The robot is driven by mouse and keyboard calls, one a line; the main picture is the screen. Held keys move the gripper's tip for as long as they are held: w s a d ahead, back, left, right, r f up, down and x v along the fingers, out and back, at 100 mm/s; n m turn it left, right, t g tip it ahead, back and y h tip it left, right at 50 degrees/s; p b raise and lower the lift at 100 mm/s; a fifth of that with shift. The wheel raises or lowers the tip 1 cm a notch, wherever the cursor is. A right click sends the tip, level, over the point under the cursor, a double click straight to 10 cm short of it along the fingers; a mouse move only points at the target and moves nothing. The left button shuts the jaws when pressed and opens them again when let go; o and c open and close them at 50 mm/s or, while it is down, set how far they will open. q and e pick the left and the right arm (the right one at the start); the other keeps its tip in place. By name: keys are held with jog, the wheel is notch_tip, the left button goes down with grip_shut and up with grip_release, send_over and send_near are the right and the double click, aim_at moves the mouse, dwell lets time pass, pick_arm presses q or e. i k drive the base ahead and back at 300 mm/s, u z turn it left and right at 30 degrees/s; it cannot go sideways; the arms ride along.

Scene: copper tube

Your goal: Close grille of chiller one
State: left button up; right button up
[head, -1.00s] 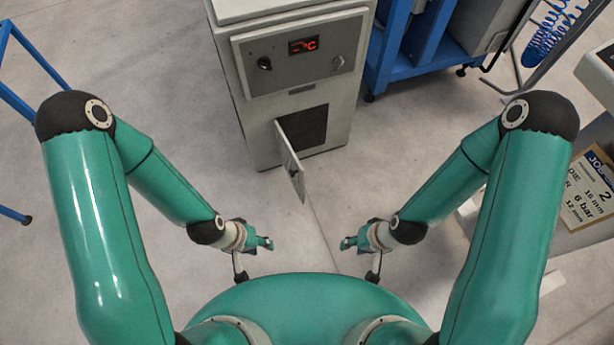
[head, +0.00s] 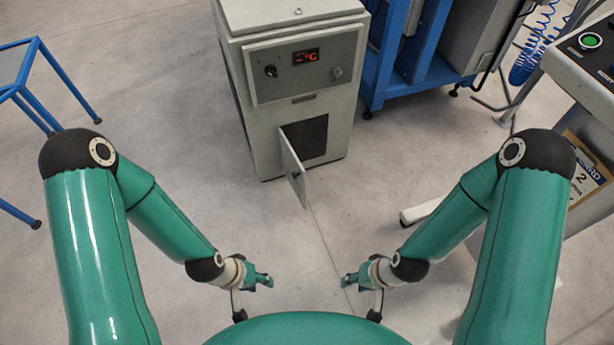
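The chiller (head: 295,97) is a grey cabinet with a red display and two knobs, standing ahead of me at the top centre. Its grille (head: 292,167) is a small hinged panel low on the front. The grille stands swung open, sticking out toward me from the left side of a dark opening (head: 313,138). My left gripper (head: 268,281) is below and left of the grille, apart from it. My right gripper (head: 346,281) is below and right of the grille, also apart. Nothing shows in either gripper, and the finger gap is too small to judge.
A blue frame (head: 415,60) with grey equipment stands right of the chiller. A machine with a green button (head: 590,40) and a label board (head: 580,185) is at the right. A blue stand (head: 45,90) is at the left. The floor before the chiller is clear.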

aim_at(294, 170)
jog(key=u, duration=0.15)
jog(key=i, duration=0.95)
jog(key=z, duration=0.2)
jog(key=k, duration=0.9)
jog(key=u, duration=0.05)
jog(key=i, duration=0.9)
jog(key=u, duration=0.8)
